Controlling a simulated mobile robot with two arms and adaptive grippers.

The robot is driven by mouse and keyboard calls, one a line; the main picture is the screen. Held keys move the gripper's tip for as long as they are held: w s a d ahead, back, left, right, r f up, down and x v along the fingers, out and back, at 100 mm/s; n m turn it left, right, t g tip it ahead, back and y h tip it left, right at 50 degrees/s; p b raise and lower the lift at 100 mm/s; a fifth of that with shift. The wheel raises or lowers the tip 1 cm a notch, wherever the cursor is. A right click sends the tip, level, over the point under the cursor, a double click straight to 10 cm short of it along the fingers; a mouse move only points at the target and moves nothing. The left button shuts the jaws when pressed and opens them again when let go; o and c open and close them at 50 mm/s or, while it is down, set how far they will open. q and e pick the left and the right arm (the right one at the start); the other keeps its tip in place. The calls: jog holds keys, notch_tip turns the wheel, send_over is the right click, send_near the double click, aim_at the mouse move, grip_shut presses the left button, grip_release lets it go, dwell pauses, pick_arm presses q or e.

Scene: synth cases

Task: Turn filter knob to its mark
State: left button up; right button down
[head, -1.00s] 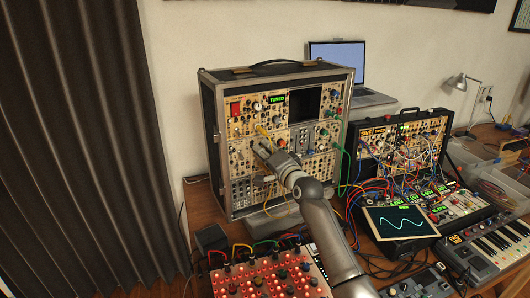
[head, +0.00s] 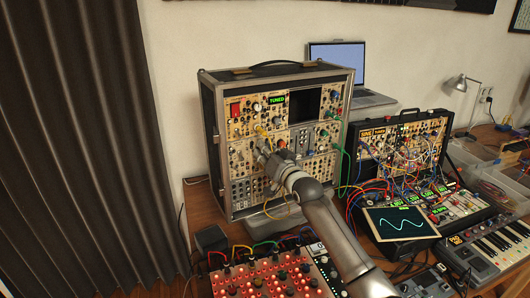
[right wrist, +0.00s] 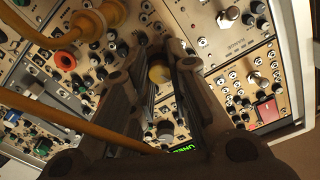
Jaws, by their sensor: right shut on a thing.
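The tall synth case (head: 207,120) stands upright on the desk, its tan front full of knobs and jacks. My right gripper (head: 264,150) is at the middle left of this front and hides the knob there. In the right wrist view my right gripper (right wrist: 163,62) is shut on a knob with a yellow cap (right wrist: 159,73), which sits between its fingers. I cannot read a label or make out a mark at this knob. A green display (head: 277,99) reading TUNED is above the gripper and shows partly in the wrist view (right wrist: 183,149). My left gripper is not in view.
A yellow cable (right wrist: 78,123) passes close to the gripper, with a yellow plug (right wrist: 85,27) nearby. A second case (head: 364,146) with many cables stands at the right. A red-lit panel (head: 265,283) lies in front. A laptop (head: 337,55) stands behind.

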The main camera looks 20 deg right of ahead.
jog(key=shift+r+n+p, duration=0.2)
jog(key=shift+n+p, duration=0.1)
jog(key=shift+n, duration=2.8)
jog(key=shift+n+p, duration=0.45)
jog(key=shift+n, duration=2.25)
jog(key=shift+n+p, duration=0.55)
jog(key=shift+n, duration=3.65)
jog(key=shift+a+f+n+p, duration=0.15)
jog(key=shift+n+p, duration=0.35)
jog(key=shift+n, duration=1)
jog(key=shift+f, duration=0.1)
jog(key=c, duration=1.3)
grip_release()
jog(key=shift+c, duration=0.2)
jog(key=shift+s, duration=0.1)
